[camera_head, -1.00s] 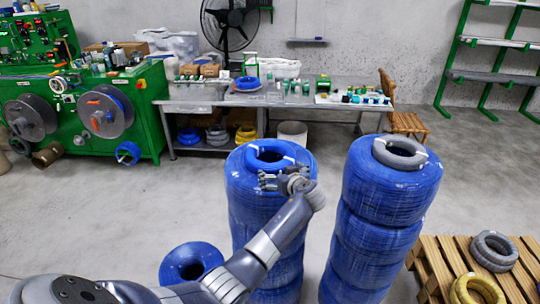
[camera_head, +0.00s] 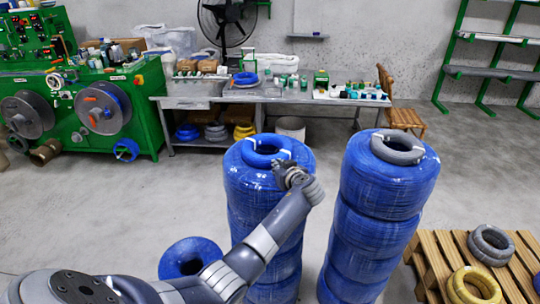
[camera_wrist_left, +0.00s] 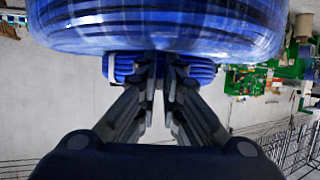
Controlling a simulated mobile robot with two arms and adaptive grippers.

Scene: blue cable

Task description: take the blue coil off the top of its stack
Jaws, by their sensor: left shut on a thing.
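The blue coil (camera_head: 266,147) lies on top of the left stack of large wrapped blue coils (camera_head: 262,200) in the head view. My left gripper (camera_head: 279,168) reaches the coil's near side. In the left wrist view, which looks upside down, the coil (camera_wrist_left: 198,72) lies against the large wrapped blue coil (camera_wrist_left: 170,30). There the fingers of my left gripper (camera_wrist_left: 160,64) are close together on the coil's rim. The fingers hide part of the coil. I cannot see any clear gap between the coil and the stack. My right gripper is not in view.
A second blue stack (camera_head: 385,200) with a grey coil (camera_head: 397,147) on top stands close on the right. A wooden pallet (camera_head: 438,262) with grey and yellow coils is at the lower right. A low blue coil (camera_head: 190,256) lies left of my arm. A workbench (camera_head: 210,97) is behind.

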